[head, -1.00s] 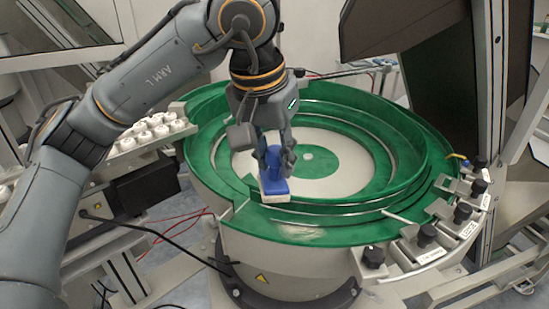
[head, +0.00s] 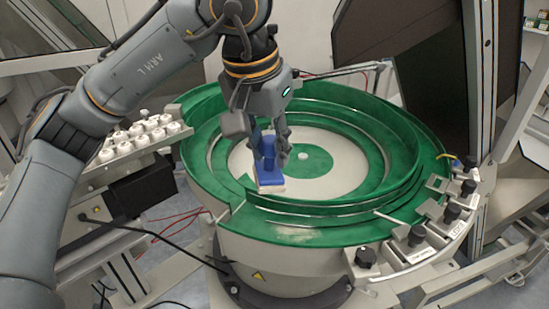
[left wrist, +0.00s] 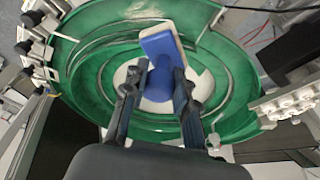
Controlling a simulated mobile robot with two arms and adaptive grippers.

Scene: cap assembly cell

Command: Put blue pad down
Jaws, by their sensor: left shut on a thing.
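The blue pad (head: 270,180) is a flat blue block with a pale underside and an upright blue handle. My left gripper (head: 269,155) is shut on the handle, with the pad below its fingers. The pad is at the front left of the green bowl's inside; I cannot tell whether it touches the bowl. In the left wrist view the pad (left wrist: 162,42) shows tilted beyond the fingertips of the left gripper (left wrist: 157,84), with the handle between the fingers. My right gripper is not in view.
The round green bowl (head: 400,222) has stepped tracks and a pale floor with a green centre. A tray of white caps (head: 152,130) stands at the left. Knobs and labelled fittings (head: 417,236) line the front right rim. A dark panel (head: 428,75) rises at the back right.

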